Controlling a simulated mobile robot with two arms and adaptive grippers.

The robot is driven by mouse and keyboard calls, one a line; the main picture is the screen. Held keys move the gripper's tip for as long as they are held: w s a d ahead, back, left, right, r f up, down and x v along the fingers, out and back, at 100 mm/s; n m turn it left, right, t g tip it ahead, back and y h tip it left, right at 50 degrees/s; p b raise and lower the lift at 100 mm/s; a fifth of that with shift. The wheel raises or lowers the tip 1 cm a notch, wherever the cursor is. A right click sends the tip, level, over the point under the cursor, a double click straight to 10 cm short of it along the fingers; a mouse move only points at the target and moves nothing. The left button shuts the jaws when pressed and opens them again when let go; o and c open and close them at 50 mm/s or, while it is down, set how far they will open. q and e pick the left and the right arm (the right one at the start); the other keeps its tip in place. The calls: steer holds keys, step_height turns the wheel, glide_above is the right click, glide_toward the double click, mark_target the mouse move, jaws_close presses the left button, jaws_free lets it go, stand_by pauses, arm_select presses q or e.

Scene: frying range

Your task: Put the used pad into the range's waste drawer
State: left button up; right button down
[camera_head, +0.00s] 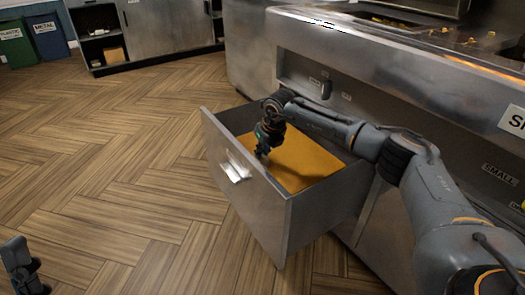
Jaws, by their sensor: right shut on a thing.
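The range's waste drawer (237,196) is pulled open from the steel front, with its handle facing the floor side. The used pad (305,162), a flat orange-brown sheet, is inside the drawer's walls; whether it rests on the bottom cannot be told. My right gripper (262,153) reaches down into the drawer and is shut on the pad at its left edge. The fingertips are small and dark here. My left gripper (24,272) is at the bottom left corner over the floor, partly cut off, its jaws unclear.
The steel range (380,75) fills the right side, with a knob (326,89) above the drawer. A green plastic bin (15,45) and a blue metal bin (48,37) stand far left, near a low cabinet (165,27). The wood floor left of the drawer is clear.

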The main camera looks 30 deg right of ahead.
steer(key=c, duration=1.3)
jaws_free()
steer(key=shift+r, duration=0.1)
steer(key=v, duration=1.1)
steer(key=shift+s+r, duration=0.15)
steer(key=shift+r, duration=0.25)
